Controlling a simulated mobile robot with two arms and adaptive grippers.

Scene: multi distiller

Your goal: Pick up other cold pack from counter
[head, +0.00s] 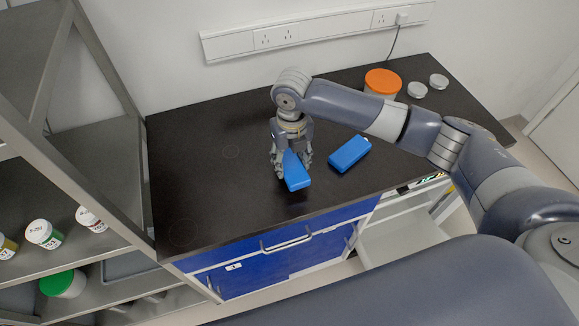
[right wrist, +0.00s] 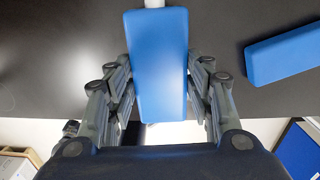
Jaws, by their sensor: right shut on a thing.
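Two blue cold packs are at the dark counter (head: 200,205). One cold pack (head: 297,176) is between the fingers of my right gripper (head: 291,167), which is shut on it. In the right wrist view this pack (right wrist: 158,65) stands lengthwise between the finger pairs. The head view does not clearly show whether it touches the counter. The other cold pack (head: 349,154) lies flat on the counter, just right of the gripper and apart from it. It also shows at the right edge of the right wrist view (right wrist: 285,55). My left gripper is not in view.
A jar with an orange lid (head: 383,81) and two small grey-lidded containers (head: 428,87) stand at the counter's back right. A metal shelf rack (head: 95,190) with labelled bottles is at the left. The counter's left part is clear.

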